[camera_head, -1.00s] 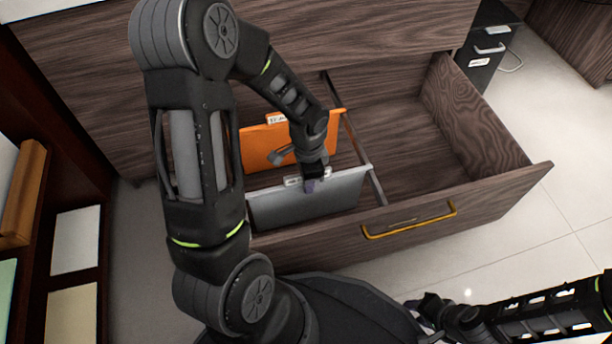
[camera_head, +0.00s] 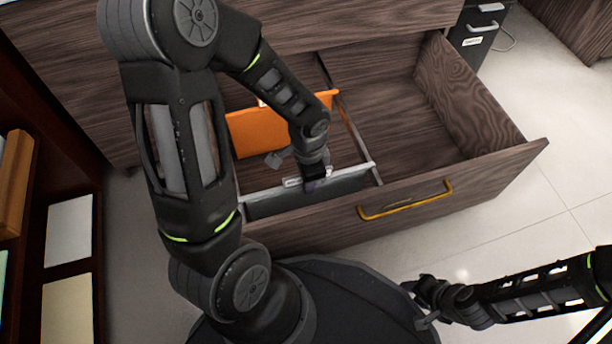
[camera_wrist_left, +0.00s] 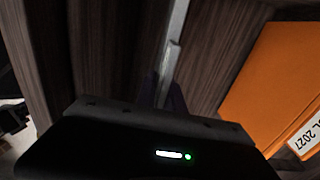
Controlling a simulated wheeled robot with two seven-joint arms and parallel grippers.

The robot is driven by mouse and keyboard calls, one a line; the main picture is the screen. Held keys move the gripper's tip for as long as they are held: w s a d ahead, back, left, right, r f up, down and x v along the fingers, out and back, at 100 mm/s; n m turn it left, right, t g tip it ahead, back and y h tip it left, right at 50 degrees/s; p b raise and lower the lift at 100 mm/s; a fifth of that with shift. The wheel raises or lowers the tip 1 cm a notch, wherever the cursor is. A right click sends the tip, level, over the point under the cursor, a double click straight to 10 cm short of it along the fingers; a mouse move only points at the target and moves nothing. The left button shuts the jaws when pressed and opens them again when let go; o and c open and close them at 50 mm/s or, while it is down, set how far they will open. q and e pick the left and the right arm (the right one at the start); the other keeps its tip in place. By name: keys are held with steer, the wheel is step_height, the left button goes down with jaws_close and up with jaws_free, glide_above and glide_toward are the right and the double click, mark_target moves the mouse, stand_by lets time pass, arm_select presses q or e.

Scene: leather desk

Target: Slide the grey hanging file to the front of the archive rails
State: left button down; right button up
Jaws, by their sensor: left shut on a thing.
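The grey hanging file (camera_head: 345,184) hangs across the archive rails (camera_head: 352,130) in the open drawer, close behind the drawer's front panel. Its face looks dark. My left gripper (camera_head: 316,184) is shut on the file's top edge near its label tab. In the left wrist view, the file's thin grey top edge (camera_wrist_left: 174,52) runs between the fingertips (camera_wrist_left: 165,97). The gripper body hides the grip itself. My right gripper (camera_head: 418,302) is at the lower right, outside the drawer and away from the file; its finger gap is unclear.
An orange hanging file (camera_head: 255,132) hangs farther back on the rails, with a clear gap to the grey one; it also shows in the left wrist view (camera_wrist_left: 275,75). The drawer front (camera_head: 490,180) has a brass handle (camera_head: 405,204). The drawer's right part is empty.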

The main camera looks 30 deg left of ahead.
arm_select(q)
steer(key=c, duration=1.4)
jaws_free()
steer(key=shift+o, duration=0.2)
steer(key=shift+r, duration=0.25)
step_height(320, 180, up, 7)
steer(key=p, duration=0.4)
steer(key=shift+r, duration=0.15)
steer(key=shift+p, duration=0.3)
